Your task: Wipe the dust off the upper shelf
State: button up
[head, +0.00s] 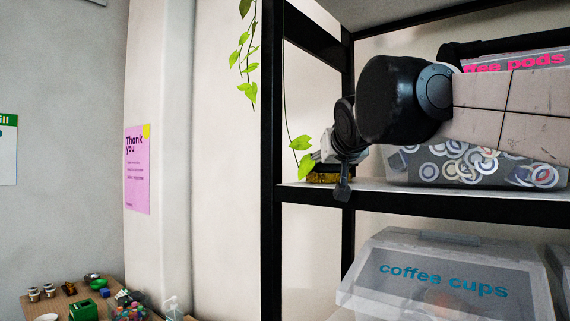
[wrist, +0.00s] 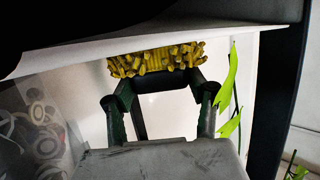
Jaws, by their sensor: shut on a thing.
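The upper shelf (head: 420,187) is a pale board with a black front edge, set in a black frame. My gripper (head: 330,168) is over its left end, near the black post. In the wrist view my gripper (wrist: 160,85) is shut on a brush (wrist: 157,60) with a dark body and yellow bristles. The bristles are at the pale shelf surface (wrist: 200,35) there and seem to touch it. In the head view the brush (head: 330,178) shows only partly behind the gripper. I cannot make out any dust; my arm hides part of the shelf.
A clear bin of round-patterned items (head: 440,165) stands right of my gripper, partly behind my arm. A coffee pods box (head: 515,63) is above it. A hanging vine (head: 302,140) is close on the left. A coffee cups box (head: 445,275) sits on the lower shelf.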

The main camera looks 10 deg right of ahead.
jog(key=shift+d+r, duration=0.1)
jog(key=shift+r, duration=0.1)
jog(key=shift+f, duration=0.1)
jog(key=shift+s+a, duration=0.2)
jog(key=shift+s+a+p, duration=0.3)
jog(key=shift+s+a, duration=0.05)
jog(key=shift+a, duration=0.1)
jog(key=shift+w+d, duration=0.65)
jog(key=shift+d, duration=0.05)
jog(key=shift+s+a, duration=0.15)
dwell(0.5)
jog(key=shift+r+p, duration=1.6)
jog(key=shift+r, duration=0.35)
jog(key=shift+s+f, duration=0.1)
